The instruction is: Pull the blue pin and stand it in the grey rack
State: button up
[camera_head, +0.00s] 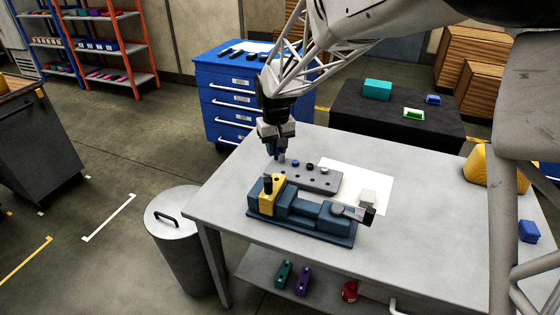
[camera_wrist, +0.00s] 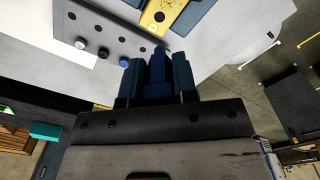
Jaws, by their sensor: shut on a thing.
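My gripper (camera_head: 281,156) points down over the left end of the grey rack (camera_head: 318,184). In the wrist view its two fingers are shut on a dark blue pin (camera_wrist: 158,66). The pin's tip shows near the end of the rack (camera_wrist: 112,28); I cannot tell whether it touches it. The rack has several holes and a row of pins: a blue-topped pin (camera_head: 295,163), a black one (camera_head: 309,167) and a pale grey one (camera_head: 324,170). In front of the rack stands a blue jig (camera_head: 310,215) with a yellow block (camera_head: 278,192) and a black knob (camera_head: 267,181).
A white sheet (camera_head: 372,182) lies behind the jig on the grey table (camera_head: 420,240). A yellow object (camera_head: 482,165) and a blue box (camera_head: 528,231) are at the right. A black-topped stand (camera_head: 390,112) is behind. A lidded bin (camera_head: 172,220) stands at the left.

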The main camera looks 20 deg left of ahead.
send_near(283, 167)
jog(key=s+r, duration=0.1)
jog(key=s+d+r, duration=0.1)
jog(key=shift+s, duration=0.35)
jog(key=shift+f, duration=0.25)
jog(key=shift+f, duration=3)
jog(key=shift+f, duration=0.35)
jog(key=shift+f, duration=0.7)
jog(key=shift+f, duration=0.4)
